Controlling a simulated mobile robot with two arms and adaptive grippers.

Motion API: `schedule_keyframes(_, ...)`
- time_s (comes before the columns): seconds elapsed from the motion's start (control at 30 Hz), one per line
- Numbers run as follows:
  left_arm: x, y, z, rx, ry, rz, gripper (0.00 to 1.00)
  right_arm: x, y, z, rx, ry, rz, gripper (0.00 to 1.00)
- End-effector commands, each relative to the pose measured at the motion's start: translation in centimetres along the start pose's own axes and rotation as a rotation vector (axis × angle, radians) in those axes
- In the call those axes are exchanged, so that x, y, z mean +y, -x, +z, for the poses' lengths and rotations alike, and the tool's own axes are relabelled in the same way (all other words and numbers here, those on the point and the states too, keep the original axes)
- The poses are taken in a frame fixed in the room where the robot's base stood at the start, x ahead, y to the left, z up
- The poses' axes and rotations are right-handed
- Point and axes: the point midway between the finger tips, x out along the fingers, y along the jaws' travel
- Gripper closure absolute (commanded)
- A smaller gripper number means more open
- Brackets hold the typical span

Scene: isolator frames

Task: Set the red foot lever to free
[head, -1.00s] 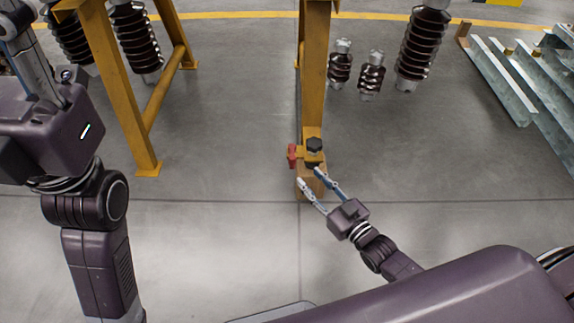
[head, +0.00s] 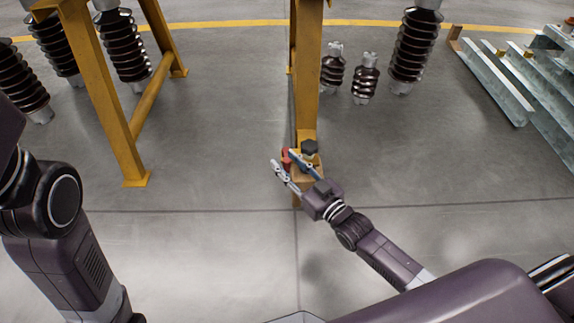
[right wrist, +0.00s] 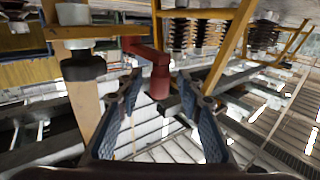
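The red foot lever (head: 286,159) sits low on the foot of the yellow frame post (head: 307,85), left of a black knob (head: 309,147). In the right wrist view the lever (right wrist: 158,78) is an angled red arm with a thick round end pointing down. My right gripper (head: 282,158) is open, with its two fingers spread on either side of the lever's end. In the right wrist view clear gaps show between the lever and both fingers. My left gripper is out of view; only part of my left arm shows at the left edge.
Another yellow frame leg (head: 112,110) stands at the left, with brown ribbed insulators beside it. Smaller insulators (head: 365,80) stand behind the post at the right. Galvanised steel beams (head: 500,85) lie at the far right. The grey floor (head: 210,150) between the frame legs is clear.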

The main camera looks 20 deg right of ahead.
Motion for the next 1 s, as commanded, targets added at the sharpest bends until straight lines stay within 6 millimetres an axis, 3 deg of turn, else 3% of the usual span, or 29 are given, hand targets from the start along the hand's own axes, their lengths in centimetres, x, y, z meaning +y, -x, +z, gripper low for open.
schedule_keyframes(0.2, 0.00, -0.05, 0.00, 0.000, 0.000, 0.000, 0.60, -0.01, -0.04, -0.03, 0.000, 0.000, 0.000, 0.66)
schedule_keyframes(0.53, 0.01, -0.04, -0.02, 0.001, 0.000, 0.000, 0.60, -0.01, -0.02, -0.01, 0.000, 0.000, 0.000, 1.00)
schedule_keyframes(1.0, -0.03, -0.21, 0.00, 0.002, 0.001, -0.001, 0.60, 0.11, -0.12, -0.06, 0.000, -0.001, 0.007, 1.00)
